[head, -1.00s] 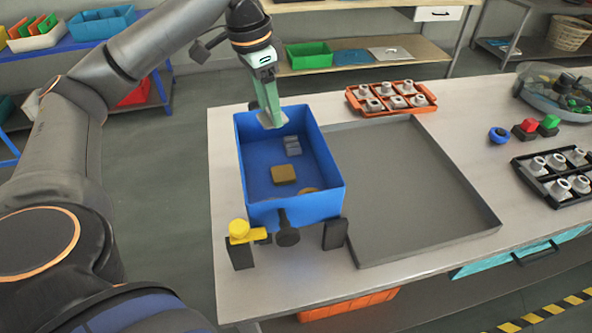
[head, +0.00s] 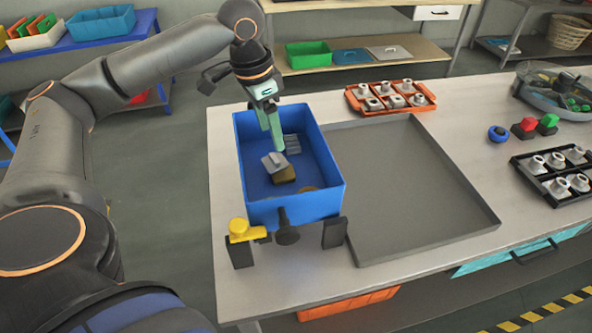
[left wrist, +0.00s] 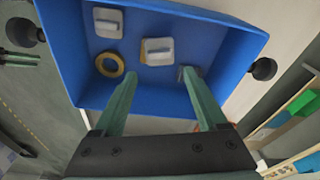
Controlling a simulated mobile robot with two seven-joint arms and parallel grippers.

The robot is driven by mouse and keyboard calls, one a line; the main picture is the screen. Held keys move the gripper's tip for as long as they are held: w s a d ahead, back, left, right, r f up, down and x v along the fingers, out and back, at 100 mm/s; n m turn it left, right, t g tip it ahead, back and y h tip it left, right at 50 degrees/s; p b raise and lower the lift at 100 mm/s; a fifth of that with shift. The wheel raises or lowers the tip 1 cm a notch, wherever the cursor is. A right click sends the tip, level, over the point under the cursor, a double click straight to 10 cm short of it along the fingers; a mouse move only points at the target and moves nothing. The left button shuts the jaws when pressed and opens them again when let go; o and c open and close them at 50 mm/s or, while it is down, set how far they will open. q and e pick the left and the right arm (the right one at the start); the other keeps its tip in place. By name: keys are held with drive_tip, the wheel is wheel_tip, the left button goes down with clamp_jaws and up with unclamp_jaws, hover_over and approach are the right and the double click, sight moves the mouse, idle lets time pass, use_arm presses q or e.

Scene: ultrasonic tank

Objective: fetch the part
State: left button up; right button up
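The blue tank (head: 297,211) stands on the left of the table. On its floor are a tan block (head: 284,174), a ribbed grey piece (head: 292,143) and a brass ring (left wrist: 110,65), partly hidden by the front wall in the head view. A grey plate-like piece (head: 273,162) appears to lie on the tan block; it shows in the left wrist view (left wrist: 157,46) beyond the fingertips. My left gripper (head: 278,149) reaches down into the tank above it. In the left wrist view its fingers (left wrist: 158,78) are apart with nothing clearly between them. My right gripper is not in view.
A yellow valve (head: 243,231) and a black knob (head: 287,235) stick out at the tank's front. A large empty grey tray (head: 410,190) lies to its right. An orange rack (head: 390,96) and a black rack (head: 553,174) hold pale fittings.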

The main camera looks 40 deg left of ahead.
use_arm(q)
drive_tip(key=o, duration=0.3)
drive_tip(key=r, duration=0.4)
drive_tip(key=s+r, duration=0.1)
drive_tip(key=r, duration=0.7)
drive_tip(key=shift+s+a+r, duration=0.2)
drive_tip(key=shift+s+a, duration=0.15)
drive_tip(key=shift+a, duration=0.05)
drive_tip(key=shift+f, duration=0.1)
